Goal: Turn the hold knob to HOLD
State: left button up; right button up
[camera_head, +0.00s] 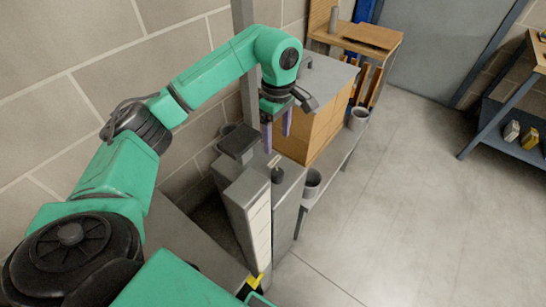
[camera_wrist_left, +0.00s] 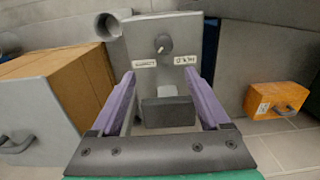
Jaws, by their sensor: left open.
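The hold knob (camera_head: 277,174) is a small dark knob on the flat top of a grey cabinet (camera_head: 289,190). In the left wrist view the knob (camera_wrist_left: 163,43) stands on a grey panel (camera_wrist_left: 185,33), with a small white label (camera_wrist_left: 145,63) on its left and another (camera_wrist_left: 186,59) on its right. I cannot read the labels or tell the knob's setting. My left gripper (camera_head: 277,128) is above the cabinet, with purple fingers pointing down, apart and empty. In the wrist view its fingertips (camera_wrist_left: 160,76) show short of the knob, not touching it. My right gripper is not in view.
A dark grey box (camera_head: 238,143) stands beside the knob, on the wall side. Cardboard boxes (camera_head: 320,125) stand close to the gripper's right. Grey cups (camera_head: 312,182) are on the shelf. An orange box with a handle (camera_wrist_left: 278,98) shows at the right.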

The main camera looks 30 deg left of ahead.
pick_arm(q)
send_over(278, 172)
jog(key=f, duration=0.4)
jog(key=shift+s+d+p, duration=0.1)
jog(key=shift+s+p, duration=0.2)
jog(key=shift+s, duration=0.05)
jog(key=f, duration=0.4)
jog(key=shift+w+f, duration=0.2)
jog(key=shift+f, duration=0.2)
jog(key=f, duration=0.3)
jog(key=shift+w+a+f, duration=0.1)
jog(key=shift+a+f, duration=0.1)
jog(key=shift+f, duration=0.65)
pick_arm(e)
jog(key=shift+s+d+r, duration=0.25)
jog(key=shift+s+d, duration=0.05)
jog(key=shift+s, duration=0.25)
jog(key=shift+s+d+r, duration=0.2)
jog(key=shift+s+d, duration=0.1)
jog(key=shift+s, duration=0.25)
pick_arm(q)
grip_shut()
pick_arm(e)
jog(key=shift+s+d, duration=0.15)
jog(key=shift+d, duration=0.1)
